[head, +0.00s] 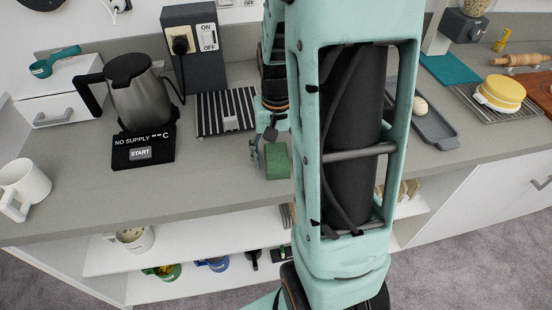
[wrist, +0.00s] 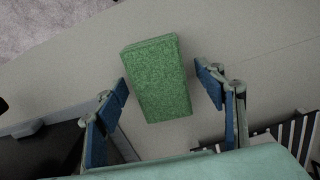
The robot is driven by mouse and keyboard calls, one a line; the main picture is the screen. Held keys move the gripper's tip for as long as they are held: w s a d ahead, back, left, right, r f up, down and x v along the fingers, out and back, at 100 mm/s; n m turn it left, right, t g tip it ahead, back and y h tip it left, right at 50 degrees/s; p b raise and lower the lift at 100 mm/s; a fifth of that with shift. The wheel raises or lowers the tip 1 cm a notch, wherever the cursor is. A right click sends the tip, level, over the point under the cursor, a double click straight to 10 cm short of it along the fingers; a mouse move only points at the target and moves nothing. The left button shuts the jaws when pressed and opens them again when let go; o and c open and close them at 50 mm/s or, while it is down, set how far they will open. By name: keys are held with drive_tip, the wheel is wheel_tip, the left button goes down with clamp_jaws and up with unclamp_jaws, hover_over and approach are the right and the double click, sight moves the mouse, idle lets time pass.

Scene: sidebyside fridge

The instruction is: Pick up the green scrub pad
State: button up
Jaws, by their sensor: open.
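The green scrub pad (head: 277,162) lies on the grey counter in the head view, just left of my arm. In the wrist view the green scrub pad (wrist: 157,80) is a rectangular block, slightly tilted in the picture. My gripper (wrist: 165,88) is open, with one blue-padded finger on each side of the pad's near part. Gaps show between the pad and both fingers in this view. In the head view my gripper (head: 262,150) is partly hidden by my arm, and it is at the pad's left and far side. I cannot tell its exact height above the counter.
A kettle (head: 140,90) on its black base (head: 143,148) and a striped black rack (head: 228,112) stand left of the pad. A white mug (head: 22,188) is at the far left. The counter (head: 205,175) in front of the rack is clear. Shelves below hold several mugs.

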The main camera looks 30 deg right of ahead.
sight(277, 156)
drive_tip(key=c, duration=1.2)
drive_tip(key=shift+o, duration=0.2)
drive_tip(key=shift+r, duration=0.1)
drive_tip(key=shift+r+p, duration=0.6)
wheel_tip(277, 156, up, 2)
drive_tip(key=shift+r+p, duration=0.1)
drive_tip(key=shift+p, duration=0.8)
drive_tip(key=s+d+r+p, duration=0.6)
drive_tip(key=s+d+r, duration=0.2)
drive_tip(key=s, duration=0.3)
drive_tip(key=shift+s+d+r, duration=0.15)
drive_tip(key=shift+d+r, duration=0.1)
drive_tip(key=shift+r, duration=0.4)
